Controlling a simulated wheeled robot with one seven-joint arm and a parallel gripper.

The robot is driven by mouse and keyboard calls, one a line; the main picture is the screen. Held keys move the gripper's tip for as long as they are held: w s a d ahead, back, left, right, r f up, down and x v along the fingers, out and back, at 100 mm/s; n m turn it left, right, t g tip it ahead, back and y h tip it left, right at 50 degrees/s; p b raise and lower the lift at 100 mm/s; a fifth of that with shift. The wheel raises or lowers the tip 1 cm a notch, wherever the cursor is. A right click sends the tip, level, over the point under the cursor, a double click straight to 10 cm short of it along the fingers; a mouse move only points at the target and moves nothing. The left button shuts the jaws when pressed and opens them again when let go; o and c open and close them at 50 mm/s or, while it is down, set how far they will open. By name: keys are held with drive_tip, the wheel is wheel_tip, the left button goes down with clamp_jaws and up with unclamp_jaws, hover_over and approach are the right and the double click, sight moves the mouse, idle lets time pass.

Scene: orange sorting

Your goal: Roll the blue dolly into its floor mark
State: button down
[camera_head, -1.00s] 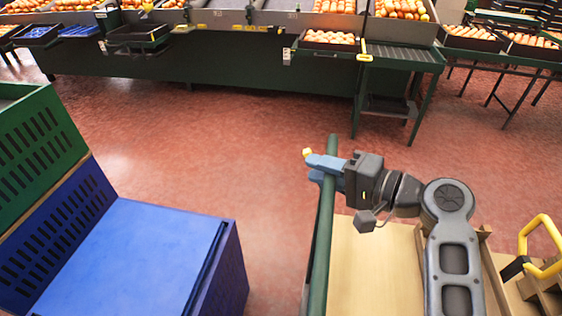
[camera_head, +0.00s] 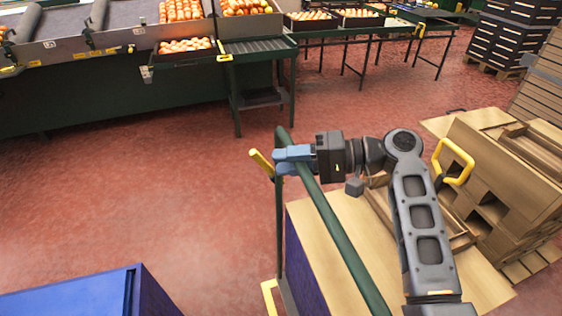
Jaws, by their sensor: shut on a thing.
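My gripper (camera_head: 283,160) has its blue fingers closed at the far end of a green rail (camera_head: 338,236). The rail runs toward me, and a green post (camera_head: 279,225) stands below the fingers. A yellow piece (camera_head: 260,162) sticks out just past the fingertips. A blue-violet side panel (camera_head: 306,262) shows under a tan top beside the rail. I cannot tell whether this is the blue dolly. A separate blue container (camera_head: 75,292) shows its top at lower left, cut off by the frame. I cannot make out a floor mark for certain.
Stacked tan boxes (camera_head: 505,185) and a yellow loop handle (camera_head: 455,160) are at right. A dark green sorting bench (camera_head: 95,95) with oranges and a side table (camera_head: 262,50) stand ahead. The red floor (camera_head: 150,190) between is clear. A yellow bracket (camera_head: 270,296) lies low by the post.

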drive_tip(key=shift+w+d+f, duration=0.1)
drive_tip(key=shift+d, duration=0.2)
drive_tip(key=c, duration=1.1)
unclamp_jaws()
drive_tip(key=shift+d, duration=0.15)
drive_tip(key=shift+c, duration=0.2)
drive_tip(key=shift+o, duration=0.9)
drive_tip(key=v, duration=0.7)
drive_tip(key=shift+d+b, duration=0.25)
drive_tip(key=shift+b, duration=0.1)
